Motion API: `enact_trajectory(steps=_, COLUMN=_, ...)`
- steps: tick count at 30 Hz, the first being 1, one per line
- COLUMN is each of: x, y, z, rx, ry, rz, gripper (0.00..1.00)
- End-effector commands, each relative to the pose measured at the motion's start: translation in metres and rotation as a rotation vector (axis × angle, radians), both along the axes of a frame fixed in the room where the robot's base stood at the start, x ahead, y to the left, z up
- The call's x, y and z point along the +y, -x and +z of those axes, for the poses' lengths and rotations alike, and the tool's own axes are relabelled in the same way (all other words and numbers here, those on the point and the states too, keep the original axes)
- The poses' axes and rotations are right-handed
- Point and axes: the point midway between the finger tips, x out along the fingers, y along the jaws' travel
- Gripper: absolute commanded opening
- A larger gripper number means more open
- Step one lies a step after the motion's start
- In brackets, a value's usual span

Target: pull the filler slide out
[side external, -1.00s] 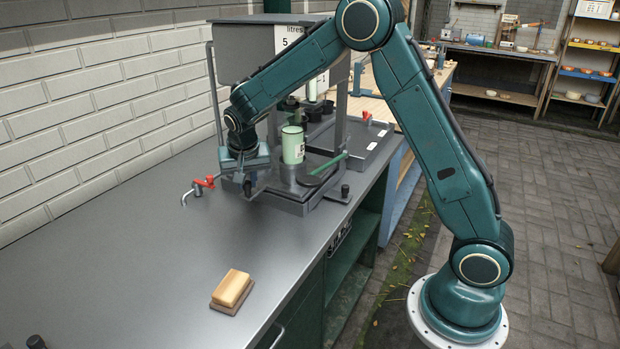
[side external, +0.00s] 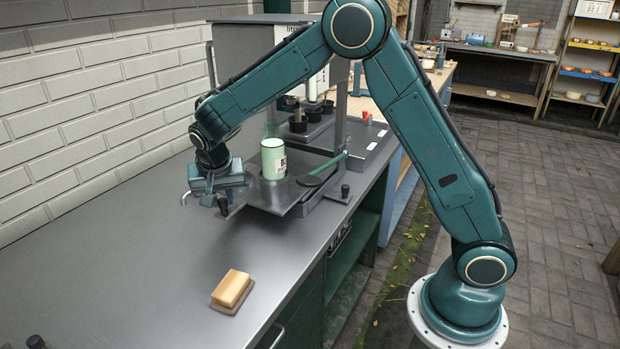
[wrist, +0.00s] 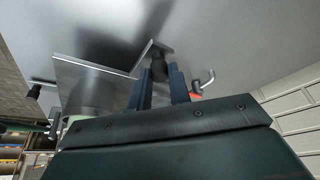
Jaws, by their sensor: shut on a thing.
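The filler slide (side external: 285,200) is a flat grey metal plate, pulled partway out toward the front left of the grey filling machine.
A red-handled tap (wrist: 197,90) with a bent spout is close beside my gripper. A green-handled paddle (side external: 325,170) lies right of the can.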

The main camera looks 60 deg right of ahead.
Motion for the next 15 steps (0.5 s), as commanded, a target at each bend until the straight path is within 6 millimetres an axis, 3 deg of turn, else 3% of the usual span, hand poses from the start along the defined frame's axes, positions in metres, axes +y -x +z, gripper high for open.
enact_trajectory(steps=9, x=0.037, y=-0.002, z=0.001, rx=-0.006, ry=-0.001, rz=0.004, gripper=0.0)
enact_trajectory(steps=15, x=0.049, y=-0.001, z=0.001, rx=-0.006, ry=0.0, rz=0.002, gripper=0.0)
